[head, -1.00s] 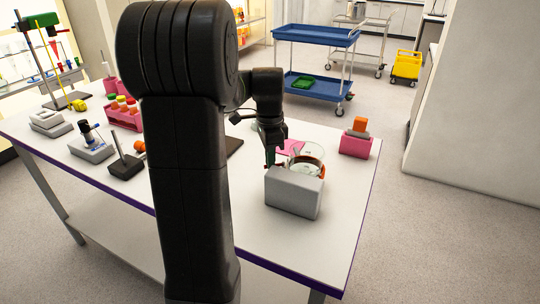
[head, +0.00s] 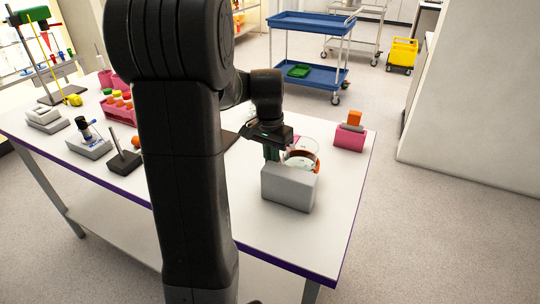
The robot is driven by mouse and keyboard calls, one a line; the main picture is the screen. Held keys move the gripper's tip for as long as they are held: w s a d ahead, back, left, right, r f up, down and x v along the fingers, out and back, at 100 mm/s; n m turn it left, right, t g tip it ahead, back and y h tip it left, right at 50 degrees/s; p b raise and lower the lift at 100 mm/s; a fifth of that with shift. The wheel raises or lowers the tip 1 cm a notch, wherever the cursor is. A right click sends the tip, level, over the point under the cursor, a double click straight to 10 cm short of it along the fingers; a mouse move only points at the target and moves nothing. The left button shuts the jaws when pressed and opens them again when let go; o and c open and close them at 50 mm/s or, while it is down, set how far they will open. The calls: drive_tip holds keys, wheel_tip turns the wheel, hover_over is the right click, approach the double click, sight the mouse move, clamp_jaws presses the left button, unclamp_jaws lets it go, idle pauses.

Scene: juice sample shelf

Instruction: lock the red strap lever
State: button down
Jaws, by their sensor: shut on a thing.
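My gripper (head: 271,152) points down just behind the grey block (head: 289,187), at the left side of a round glass vessel (head: 302,157) with an orange-red band or content. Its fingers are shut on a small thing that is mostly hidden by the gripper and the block. I take it to be the red strap lever, but I cannot make out its shape or angle now. The grey block stands near the right end of the white table and hides the lower part of the vessel.
A pink holder (head: 350,138) with an orange-topped item stands right of the vessel. At left are a pink rack (head: 117,110) of capped tubes, a black base with an upright rod (head: 124,162) and a grey stand (head: 88,147). The table's front right is clear.

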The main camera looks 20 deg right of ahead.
drive_tip(key=shift+n, duration=0.3)
drive_tip(key=c, duration=1.5)
unclamp_jaws()
